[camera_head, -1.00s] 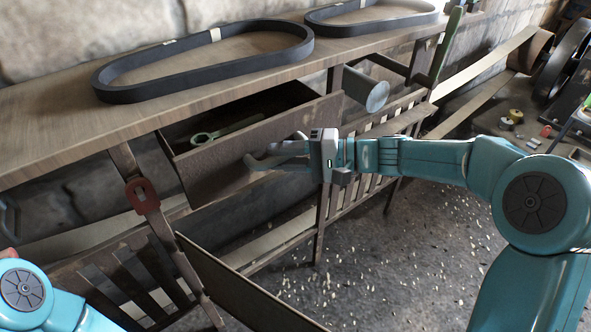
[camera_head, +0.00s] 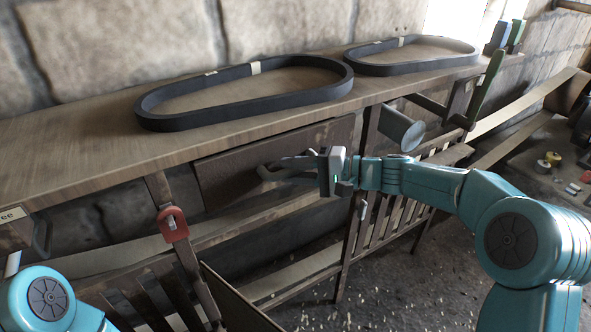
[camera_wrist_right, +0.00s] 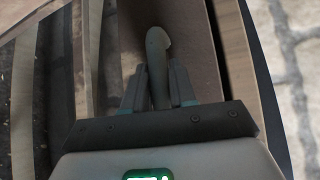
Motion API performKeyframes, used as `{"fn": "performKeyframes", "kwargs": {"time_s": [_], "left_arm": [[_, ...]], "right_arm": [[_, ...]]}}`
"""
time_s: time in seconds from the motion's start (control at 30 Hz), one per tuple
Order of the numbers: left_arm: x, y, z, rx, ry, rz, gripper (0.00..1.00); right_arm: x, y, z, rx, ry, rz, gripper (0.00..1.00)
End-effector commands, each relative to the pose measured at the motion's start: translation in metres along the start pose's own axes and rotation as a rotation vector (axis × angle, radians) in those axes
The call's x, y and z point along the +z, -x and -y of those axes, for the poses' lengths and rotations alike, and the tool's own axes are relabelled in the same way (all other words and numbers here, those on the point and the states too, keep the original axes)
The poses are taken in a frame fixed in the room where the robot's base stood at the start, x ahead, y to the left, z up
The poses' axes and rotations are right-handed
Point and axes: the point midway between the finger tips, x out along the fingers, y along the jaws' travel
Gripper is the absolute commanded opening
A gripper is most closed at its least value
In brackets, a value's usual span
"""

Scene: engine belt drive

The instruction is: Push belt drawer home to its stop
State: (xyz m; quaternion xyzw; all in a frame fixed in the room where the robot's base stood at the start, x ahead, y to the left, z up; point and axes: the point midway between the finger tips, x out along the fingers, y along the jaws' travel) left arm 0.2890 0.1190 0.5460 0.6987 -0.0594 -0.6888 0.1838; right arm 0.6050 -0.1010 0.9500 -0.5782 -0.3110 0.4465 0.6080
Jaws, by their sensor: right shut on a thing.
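The belt drawer (camera_head: 240,172) is a brown wooden drawer under the bench top, and its front now sits close under the bench edge. No gap into its inside shows. My right gripper (camera_head: 285,168) is at the drawer front, shut on the drawer's handle. In the right wrist view the grey handle (camera_wrist_right: 157,60) stands between the two fingers (camera_wrist_right: 160,88). My left gripper is out of view; only part of my left arm shows at the lower left.
Two black belts (camera_head: 250,92) (camera_head: 415,57) lie on the wooden bench top (camera_head: 95,145). A red padlock-like tag (camera_head: 172,224) hangs on the bench leg. A grey cylinder (camera_head: 402,130) and green lever (camera_head: 487,88) are to the right. A lower panel (camera_head: 235,300) stands open below.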

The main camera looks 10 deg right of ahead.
Motion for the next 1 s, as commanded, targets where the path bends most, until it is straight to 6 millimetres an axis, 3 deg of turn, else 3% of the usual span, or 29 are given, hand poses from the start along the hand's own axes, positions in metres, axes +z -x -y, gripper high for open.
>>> {"fn": "performKeyframes", "kwargs": {"time_s": [0.07, 0.1, 0.17, 0.67, 0.77, 1.0], "left_arm": [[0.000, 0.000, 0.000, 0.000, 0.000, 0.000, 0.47], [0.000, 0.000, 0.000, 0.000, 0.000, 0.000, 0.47], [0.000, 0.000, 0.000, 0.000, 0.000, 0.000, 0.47], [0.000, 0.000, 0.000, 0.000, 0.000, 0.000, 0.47], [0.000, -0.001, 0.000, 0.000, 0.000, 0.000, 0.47], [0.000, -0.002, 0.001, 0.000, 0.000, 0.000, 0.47]], "right_arm": [[-0.002, -0.001, 0.003, -0.005, 0.003, -0.005, 0.00], [-0.002, -0.001, 0.003, -0.005, 0.003, -0.006, 0.29], [-0.002, -0.001, 0.003, -0.005, 0.003, -0.006, 0.46], [-0.003, 0.005, 0.002, -0.003, 0.001, -0.005, 0.46], [-0.004, 0.022, 0.002, -0.004, 0.001, -0.008, 0.46], [-0.003, 0.086, 0.002, -0.004, 0.002, -0.010, 0.46]]}}
